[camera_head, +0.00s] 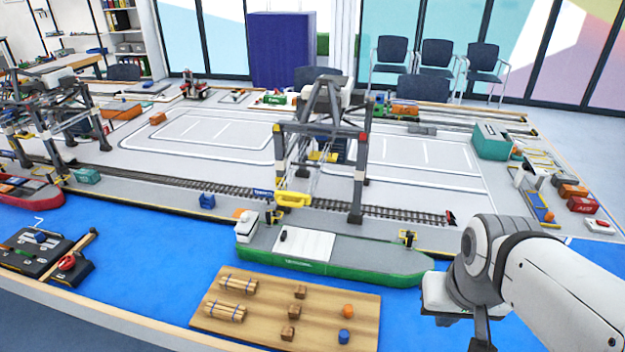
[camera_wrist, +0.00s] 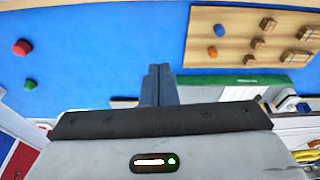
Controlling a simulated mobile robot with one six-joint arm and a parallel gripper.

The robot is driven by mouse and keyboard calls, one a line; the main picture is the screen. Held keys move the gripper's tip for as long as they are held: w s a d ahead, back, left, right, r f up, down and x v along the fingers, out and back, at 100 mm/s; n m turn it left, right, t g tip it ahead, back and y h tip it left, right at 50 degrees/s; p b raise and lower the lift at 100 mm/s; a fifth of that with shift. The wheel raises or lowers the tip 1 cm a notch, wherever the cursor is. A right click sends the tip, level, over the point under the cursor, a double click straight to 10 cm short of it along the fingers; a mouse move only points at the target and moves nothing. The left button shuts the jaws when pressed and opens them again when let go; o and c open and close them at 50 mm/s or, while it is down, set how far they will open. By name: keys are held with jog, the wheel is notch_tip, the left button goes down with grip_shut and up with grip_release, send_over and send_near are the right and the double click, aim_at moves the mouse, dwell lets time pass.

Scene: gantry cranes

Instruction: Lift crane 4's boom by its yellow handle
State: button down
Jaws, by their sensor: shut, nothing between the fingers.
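A grey gantry crane (camera_head: 359,180) stands over the rail track in the middle of the head view. A yellow handle (camera_head: 293,199) hangs at the lower end of its boom, above the quay edge by the green ship. I cannot read a crane number. Yellow parts (camera_wrist: 306,156) show at the lower right edge of the wrist view, probably that handle. My gripper (camera_wrist: 159,72) is shut and empty over the blue water surface. In the head view it is partly cut off at the lower right, well apart from the crane and handle.
A green ship (camera_head: 350,262) lies along the quay between my gripper and the crane. Another crane (camera_head: 45,120) stands at the far left. The blue surface around my gripper is largely clear.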

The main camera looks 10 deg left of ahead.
notch_tip(320, 180, down, 5)
jog(key=w+n+h+b, duration=0.2)
jog(key=n+h+b, duration=0.3)
jog(key=n, duration=0.6)
jog(key=w+a+n+t+h+b, duration=0.1)
jog(key=w+a+n+t+h, duration=0.35)
jog(key=w+a+n, duration=0.35)
jog(key=s+a+n+t+y+b, duration=0.1)
jog(key=a+n+t+y, duration=0.3)
jog(key=a+n, duration=0.4)
jog(key=s+a+r+n+t+y+b, duration=0.1)
jog(key=a+n+t+y, duration=0.3)
jog(key=a, duration=1)
jog(key=s+n+t+b, duration=0.1)
jog(key=n+t, duration=0.2)
jog(key=n, duration=0.1)
jog(key=shift+s+r, duration=0.15)
jog(key=shift+s, duration=0.05)
